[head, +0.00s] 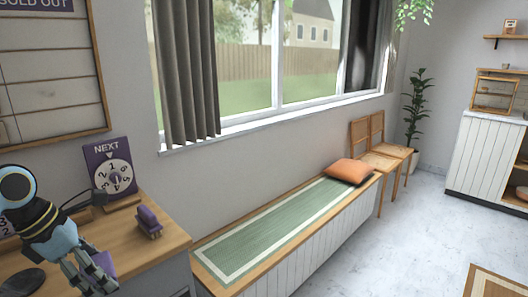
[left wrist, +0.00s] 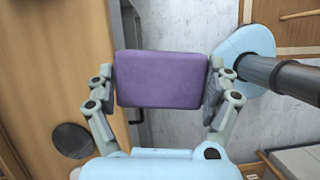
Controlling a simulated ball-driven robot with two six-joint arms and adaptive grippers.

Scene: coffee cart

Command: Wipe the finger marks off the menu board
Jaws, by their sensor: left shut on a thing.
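The menu board (head: 55,62) hangs on the wall at the upper left in the head view, a pale panel with dark lines and a wooden frame, cut off by the picture edge. A dark strip reading "SOLD OUT" is at its top. I cannot make out clear finger marks on it. My left gripper (head: 98,282) is low at the left, below and apart from the board. It is shut on a purple block (left wrist: 160,80), with one finger against each short side in the left wrist view. The block shows partly behind the fingers in the head view (head: 103,263). My right gripper is not in view.
A wooden counter (head: 165,236) holds a purple "NEXT" number dial (head: 112,170) and a small purple item (head: 148,221). A dark round disc (left wrist: 72,140) lies on the counter. A bench with a green mat (head: 275,232) runs under the window. Grey floor is clear beyond.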

